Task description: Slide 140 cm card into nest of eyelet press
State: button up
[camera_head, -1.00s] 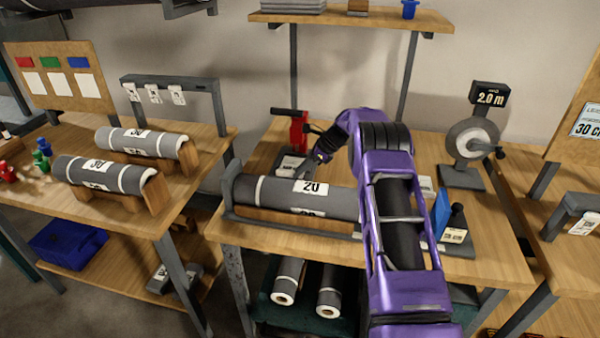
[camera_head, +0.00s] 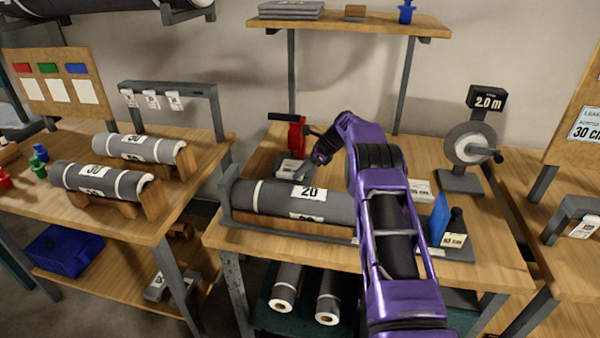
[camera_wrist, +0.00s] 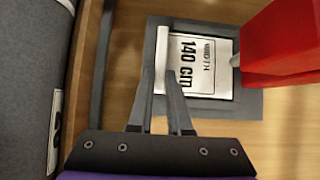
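The white card marked "WIDTH 140 cm" (camera_wrist: 200,65) lies flat over the grey nest (camera_wrist: 195,104) in the wrist view, its right part close to the red eyelet press (camera_wrist: 282,45). My gripper (camera_wrist: 161,72) is at the card's left edge, its fingertips close together on either side of a pale strip there; it looks shut on the card. In the head view the red press (camera_head: 297,135) stands behind the big roll, and my gripper (camera_head: 302,172) is just in front of it.
A grey roll labelled 20 (camera_head: 265,197) lies in a cradle left of my arm. A blue block and a dark bottle-like thing (camera_head: 456,222) stand to the right, with a measuring wheel (camera_head: 470,143) behind. A side table (camera_head: 120,205) holds two more rolls.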

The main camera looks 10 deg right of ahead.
jog(key=o, duration=0.5)
jog(key=shift+r, duration=0.1)
